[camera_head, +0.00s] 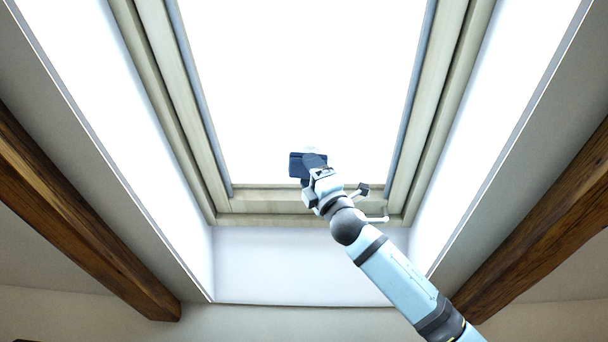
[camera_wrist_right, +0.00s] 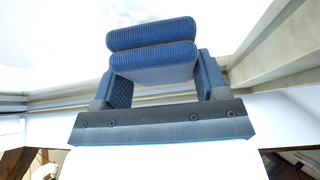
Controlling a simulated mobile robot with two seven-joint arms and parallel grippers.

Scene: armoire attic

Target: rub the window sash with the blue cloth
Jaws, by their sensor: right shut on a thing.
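The window sash (camera_head: 270,198) is a pale wooden frame around bright glass, set in a sloped roof opening above me. My right gripper (camera_head: 306,163) is raised in front of the glass, just above the sash's bottom rail in the head view. In the right wrist view, my right gripper (camera_wrist_right: 160,85) is shut on the blue cloth (camera_wrist_right: 152,38), which looks like two thick ribbed folds between the fingers. My left gripper is not in view.
White reveal walls (camera_head: 310,265) surround the window on the sides and below. Brown wooden beams (camera_head: 75,220) slope along the left, with another beam (camera_head: 540,240) at the right. A small handle-like piece (camera_head: 372,219) shows beside my right wrist at the lower frame.

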